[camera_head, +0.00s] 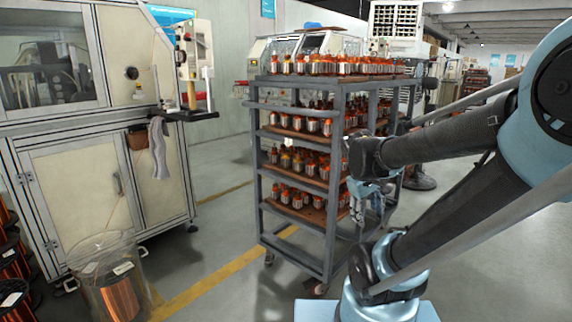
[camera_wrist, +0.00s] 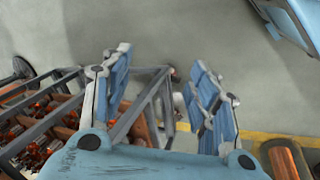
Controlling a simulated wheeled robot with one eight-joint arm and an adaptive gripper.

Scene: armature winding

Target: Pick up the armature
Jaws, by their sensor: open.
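Several armatures (camera_head: 344,66) with copper-orange windings and silver bodies stand in rows on the top shelf of a grey trolley (camera_head: 297,107), with more on the lower shelves. In the head view my gripper (camera_head: 372,208) hangs low beside the trolley's right end, partly hidden by my arm. The trolley's frame and orange armatures (camera_wrist: 40,135) show at the lower left there, outside the fingers.
A winding machine cabinet (camera_head: 88,170) stands at the left with a rag (camera_head: 158,148) hanging on it. A clear bin with a copper spool (camera_head: 112,285) stands on the floor before it. A yellow floor line (camera_head: 215,272) runs towards the trolley. Open floor lies between cabinet and trolley.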

